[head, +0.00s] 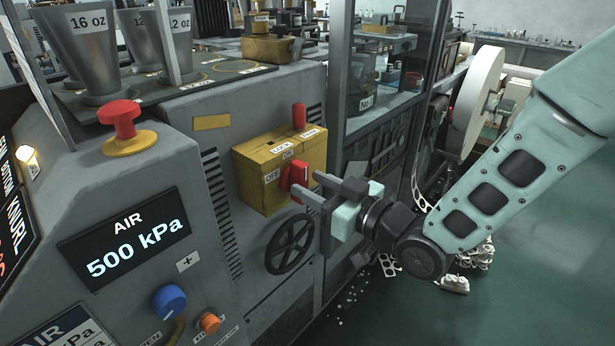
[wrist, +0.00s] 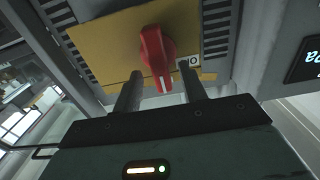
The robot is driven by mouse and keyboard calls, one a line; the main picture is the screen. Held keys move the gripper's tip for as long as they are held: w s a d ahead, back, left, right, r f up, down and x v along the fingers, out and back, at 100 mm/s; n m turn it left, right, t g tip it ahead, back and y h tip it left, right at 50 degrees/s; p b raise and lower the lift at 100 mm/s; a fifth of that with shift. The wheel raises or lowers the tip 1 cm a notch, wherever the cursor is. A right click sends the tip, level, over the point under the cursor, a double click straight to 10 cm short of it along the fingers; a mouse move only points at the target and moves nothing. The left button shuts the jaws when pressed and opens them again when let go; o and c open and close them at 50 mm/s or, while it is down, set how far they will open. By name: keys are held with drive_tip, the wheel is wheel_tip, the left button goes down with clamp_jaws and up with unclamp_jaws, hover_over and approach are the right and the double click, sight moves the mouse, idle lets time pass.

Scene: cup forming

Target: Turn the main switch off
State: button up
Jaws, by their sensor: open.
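The main switch is a red rotary handle (head: 300,176) on the front of a yellow box (head: 258,199). The handle stands upright, pointing to the ON label, with the OFF label to its left. In the wrist view, the red handle (wrist: 156,52) has its white-marked end pointing down in the picture, and a label with "O" is at its right. My gripper (head: 306,181) is open in front of the switch. In the wrist view, my gripper's fingers (wrist: 161,76) lie either side of the handle's marked end, with gaps visible. Whether either finger touches it is unclear.
A black handwheel (head: 290,244) is just below the box. A red lever (head: 299,116) rises from the box's top. A red mushroom button (head: 120,117) and an air display (head: 125,240) are on the left panel. Green floor (head: 420,310) is open at lower right.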

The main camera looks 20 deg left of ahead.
drive_tip(key=shift+x, duration=1)
clamp_jaws()
